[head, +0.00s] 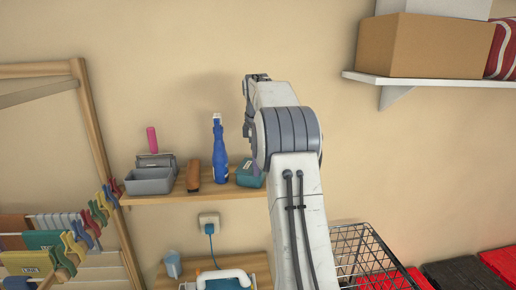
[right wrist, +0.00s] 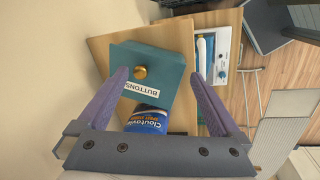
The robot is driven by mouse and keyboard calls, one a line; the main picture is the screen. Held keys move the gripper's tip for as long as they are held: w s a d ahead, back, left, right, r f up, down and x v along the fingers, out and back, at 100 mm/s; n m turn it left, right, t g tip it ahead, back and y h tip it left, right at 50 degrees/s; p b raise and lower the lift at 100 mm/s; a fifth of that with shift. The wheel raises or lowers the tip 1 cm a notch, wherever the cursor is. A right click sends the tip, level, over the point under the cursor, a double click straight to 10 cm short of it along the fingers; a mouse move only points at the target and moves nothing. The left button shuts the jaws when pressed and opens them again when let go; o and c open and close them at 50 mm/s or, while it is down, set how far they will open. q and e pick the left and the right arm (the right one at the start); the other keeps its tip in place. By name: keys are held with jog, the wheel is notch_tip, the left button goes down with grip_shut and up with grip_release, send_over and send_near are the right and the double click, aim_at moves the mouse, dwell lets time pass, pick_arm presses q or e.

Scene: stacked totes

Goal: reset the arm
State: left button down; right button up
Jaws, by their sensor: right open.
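My right arm rises through the middle of the head view. Its gripper is mostly hidden behind the arm there, with a bit of purple finger showing beside a teal box (head: 247,178) at the right part of the wooden shelf (head: 160,198). In the right wrist view my right gripper (right wrist: 158,76) is open, its two purple fingers spread on either side of the teal box (right wrist: 165,68), which is labelled BUTTONS and has a yellow knob. I cannot tell whether a finger touches it. My left gripper is not in view.
A blue spray bottle (head: 219,150), brown brush (head: 193,176) and grey bin (head: 149,182) share the shelf. A drying rack (head: 75,240) with pegs stands left. A wire basket (head: 365,255) is right of the arm; an upper shelf (head: 430,80) holds a cardboard box (head: 425,45).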

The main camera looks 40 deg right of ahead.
jog(key=v, duration=0.9)
jog(key=s+a+f+y+b, duration=0.15)
jog(key=a+f+b, duration=0.5)
jog(key=a, duration=0.75)
jog(key=s+a+f+b, duration=0.25)
jog(key=a+f, duration=0.75)
jog(key=a, duration=0.5)
jog(key=s+a+f+g+b, duration=0.1)
jog(key=s+a+f+b, duration=0.4)
jog(key=s+a+f, duration=0.55)
jog(key=s+a+f+m+y+b, duration=0.1)
jog(key=s+f+b, duration=0.3)
jog(key=s+f, duration=0.9)
jog(key=s, duration=0.3)
jog(key=shift+a+g, duration=0.25)
jog(key=shift+g, duration=0.15)
